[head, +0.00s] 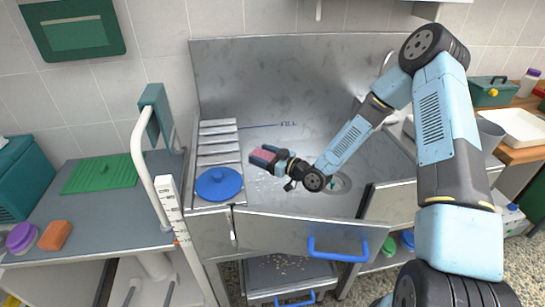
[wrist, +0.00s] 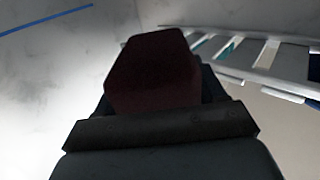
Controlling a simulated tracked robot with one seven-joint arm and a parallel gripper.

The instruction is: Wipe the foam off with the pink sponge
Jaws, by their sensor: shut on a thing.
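The pink sponge (head: 262,156) is between the fingers of my gripper (head: 270,157), which is shut on it. The gripper holds it inside the metal tub (head: 300,75), right of the slatted rack. In the wrist view the sponge (wrist: 150,65) is a dark reddish block in shadow, sticking out past the gripper (wrist: 155,115). Small pale flecks, perhaps foam (head: 262,180), show on the tub floor below the gripper. I cannot tell whether the sponge touches the tub. My arm hides part of the tub's right side.
A blue round lid (head: 219,184) lies on the slatted rack (head: 220,142) at the tub's left. A drain (head: 337,183) is in the tub floor. The tub's front door (head: 290,231) has a blue handle. A white post (head: 145,165) stands at left.

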